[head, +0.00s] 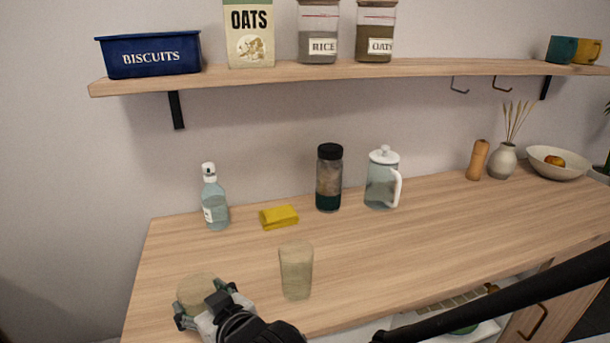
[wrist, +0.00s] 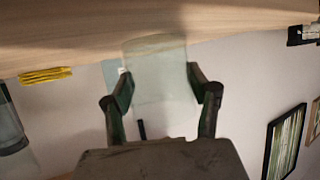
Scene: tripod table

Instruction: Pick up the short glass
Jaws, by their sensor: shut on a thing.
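The short glass (head: 199,288), pale and see-through, is at the front left corner of the counter in the head view. My gripper (head: 204,304) is shut on it, with a finger on each side. The wrist view also shows the short glass (wrist: 158,62) between the two fingers of my gripper (wrist: 160,88). My wrist hides its lower part in the head view. I cannot tell whether its base touches the counter. A taller clear glass (head: 296,270) stands upright to the right, apart from my gripper.
On the wooden counter (head: 440,235), a bottle (head: 215,203), yellow cloth (head: 279,217), dark-lidded jar (head: 329,178) and white-lidded jug (head: 382,180) stand behind. A shelf (head: 430,68) with containers hangs above. The counter's middle right is clear.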

